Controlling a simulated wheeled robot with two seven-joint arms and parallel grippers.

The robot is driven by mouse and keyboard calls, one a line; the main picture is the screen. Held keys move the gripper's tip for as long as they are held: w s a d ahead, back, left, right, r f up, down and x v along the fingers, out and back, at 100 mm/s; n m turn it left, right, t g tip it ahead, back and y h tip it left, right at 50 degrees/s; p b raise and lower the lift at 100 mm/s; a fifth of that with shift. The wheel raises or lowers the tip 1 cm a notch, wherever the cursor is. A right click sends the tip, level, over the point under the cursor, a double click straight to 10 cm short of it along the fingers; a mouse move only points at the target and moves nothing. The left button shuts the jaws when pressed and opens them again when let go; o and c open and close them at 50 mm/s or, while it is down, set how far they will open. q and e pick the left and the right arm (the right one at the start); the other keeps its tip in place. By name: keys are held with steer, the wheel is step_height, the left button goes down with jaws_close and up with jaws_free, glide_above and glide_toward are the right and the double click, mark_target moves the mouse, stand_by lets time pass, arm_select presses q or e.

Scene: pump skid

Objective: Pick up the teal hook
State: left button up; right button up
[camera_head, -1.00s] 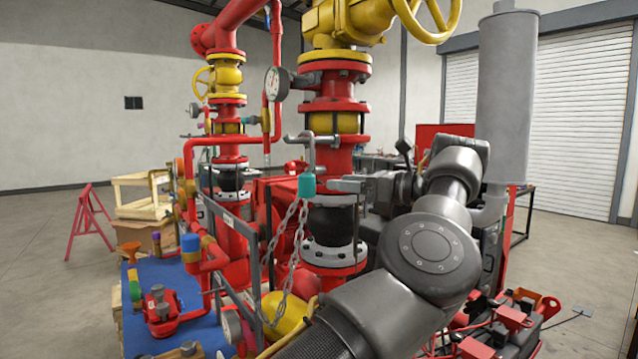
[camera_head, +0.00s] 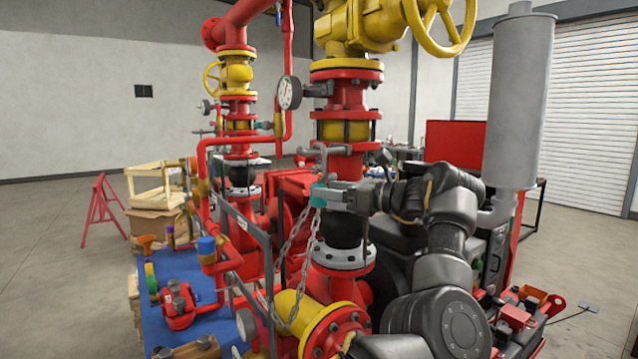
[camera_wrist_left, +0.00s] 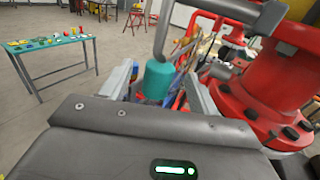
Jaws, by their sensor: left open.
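The teal hook (camera_head: 318,197) shows as a teal cylindrical end on a bent grey rod, beside the red and yellow upright pipe in the head view. Its grey rod (camera_head: 325,150) runs up and across in front of the pipe. My left gripper (camera_head: 325,195) reaches it from the right, and its fingertips overlap the teal part. In the left wrist view the teal end (camera_wrist_left: 158,79) stands between the two spread fingers of my left gripper (camera_wrist_left: 160,88), with a gap to the right finger. My right gripper is out of view.
Chains (camera_head: 288,245) hang below the teal end beside a dark frame (camera_head: 245,235). A red flange (camera_wrist_left: 265,85) is close on the right in the wrist view. A blue-topped bench (camera_head: 200,315) is at lower left. Open floor lies at far left.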

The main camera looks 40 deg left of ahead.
arm_select(q)
steer(key=a+p, duration=0.4)
steer(key=shift+s+p, duration=0.3)
steer(key=shift+s, duration=0.1)
steer(key=shift+a+f, duration=0.1)
steer(key=shift+a, duration=0.5)
steer(key=shift+f, duration=0.1)
steer(key=shift+c, duration=0.4)
steer(key=c, duration=1)
steer(key=shift+c, duration=0.2)
